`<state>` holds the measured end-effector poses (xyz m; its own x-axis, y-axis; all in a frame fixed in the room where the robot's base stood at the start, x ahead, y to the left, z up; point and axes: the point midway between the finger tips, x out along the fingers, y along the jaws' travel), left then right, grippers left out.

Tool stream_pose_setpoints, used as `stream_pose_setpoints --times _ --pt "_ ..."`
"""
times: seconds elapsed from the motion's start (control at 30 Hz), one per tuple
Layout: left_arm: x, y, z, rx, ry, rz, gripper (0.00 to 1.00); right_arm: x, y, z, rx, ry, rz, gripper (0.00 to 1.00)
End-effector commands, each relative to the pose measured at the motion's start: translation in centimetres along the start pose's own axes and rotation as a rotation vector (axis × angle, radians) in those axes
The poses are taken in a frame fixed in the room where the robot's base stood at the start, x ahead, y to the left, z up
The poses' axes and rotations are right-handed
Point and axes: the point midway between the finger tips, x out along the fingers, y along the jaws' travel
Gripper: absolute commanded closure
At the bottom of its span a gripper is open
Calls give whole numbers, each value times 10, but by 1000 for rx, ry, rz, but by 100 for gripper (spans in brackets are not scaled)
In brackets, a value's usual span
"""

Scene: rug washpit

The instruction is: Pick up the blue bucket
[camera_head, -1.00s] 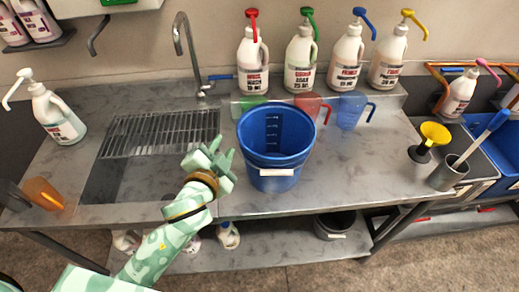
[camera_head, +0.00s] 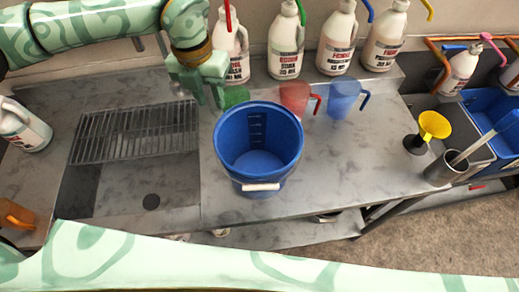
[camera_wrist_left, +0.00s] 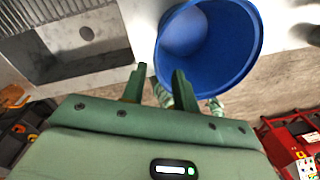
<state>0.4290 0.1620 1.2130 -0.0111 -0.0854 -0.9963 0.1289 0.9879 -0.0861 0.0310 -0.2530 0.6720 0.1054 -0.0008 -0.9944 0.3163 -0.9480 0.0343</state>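The blue bucket (camera_head: 240,135) stands upright and open-topped on the grey counter, right of the sink. Its white handle grip hangs on the near side. My left gripper (camera_head: 205,98) is above the counter, at the back left of the bucket's rim, pointing down. Its two fingers are apart with nothing held between them. In the left wrist view the bucket (camera_wrist_left: 210,45) fills the upper right, and one finger of the gripper (camera_wrist_left: 158,78) overlaps its rim; I cannot tell whether they touch. My right gripper does not show clearly in either view.
Behind the bucket stand a green measuring jug (camera_head: 236,95), a red jug (camera_head: 295,97), a blue jug (camera_head: 343,98) and several pump bottles. The counter right of the bucket is clear.

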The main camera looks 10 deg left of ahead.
Motion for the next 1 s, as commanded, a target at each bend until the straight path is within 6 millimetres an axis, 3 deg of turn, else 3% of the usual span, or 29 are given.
stream_pose_setpoints --times 0.3,0.57,0.8,1.0 --pt "75 -2 -2 3 5 -4 70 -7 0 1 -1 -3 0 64" --pt "101 -2 -3 5 4 -5 70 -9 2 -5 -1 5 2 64" --pt "138 1 -5 6 4 -6 70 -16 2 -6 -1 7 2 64" --pt "148 1 -4 6 2 -6 70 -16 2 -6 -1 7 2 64"
